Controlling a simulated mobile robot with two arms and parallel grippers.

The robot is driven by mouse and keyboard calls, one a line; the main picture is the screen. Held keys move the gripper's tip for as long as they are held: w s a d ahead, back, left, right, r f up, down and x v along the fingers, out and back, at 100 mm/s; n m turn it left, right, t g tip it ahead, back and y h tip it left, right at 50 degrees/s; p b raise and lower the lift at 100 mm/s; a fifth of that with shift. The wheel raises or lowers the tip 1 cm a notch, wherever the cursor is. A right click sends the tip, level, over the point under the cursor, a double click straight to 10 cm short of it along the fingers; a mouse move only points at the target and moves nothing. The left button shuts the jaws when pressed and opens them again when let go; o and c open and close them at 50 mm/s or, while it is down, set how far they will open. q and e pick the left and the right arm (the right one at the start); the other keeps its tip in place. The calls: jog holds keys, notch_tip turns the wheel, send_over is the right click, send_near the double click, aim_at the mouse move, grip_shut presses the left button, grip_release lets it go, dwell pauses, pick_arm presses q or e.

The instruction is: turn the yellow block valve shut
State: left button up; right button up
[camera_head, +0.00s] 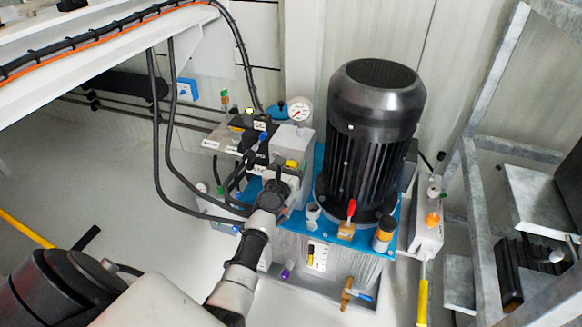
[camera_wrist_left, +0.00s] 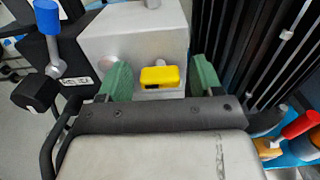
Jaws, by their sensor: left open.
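The yellow block valve handle (camera_wrist_left: 160,77) sits on a grey metal block (camera_wrist_left: 140,38) in the left wrist view. It also shows small in the head view (camera_head: 292,163), just beyond my left gripper (camera_head: 280,182). In the left wrist view my left gripper (camera_wrist_left: 161,82) is open, with one green finger on each side of the yellow handle and a gap on both sides. The handle lies crosswise between the fingers, and its lower part is partly hidden by the gripper body. My right gripper is not seen.
A large black motor (camera_head: 376,140) stands right of the valve block. A pressure gauge (camera_head: 299,109) rises behind it. A red-handled valve (camera_head: 349,212) is in front of the motor. Black hoses (camera_head: 170,130) hang at left, and a grey metal frame (camera_head: 480,210) stands at right.

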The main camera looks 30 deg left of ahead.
pick_arm(q)
jog(key=shift+w, duration=0.15)
jog(key=shift+c, duration=0.2)
jog(key=c, duration=0.9)
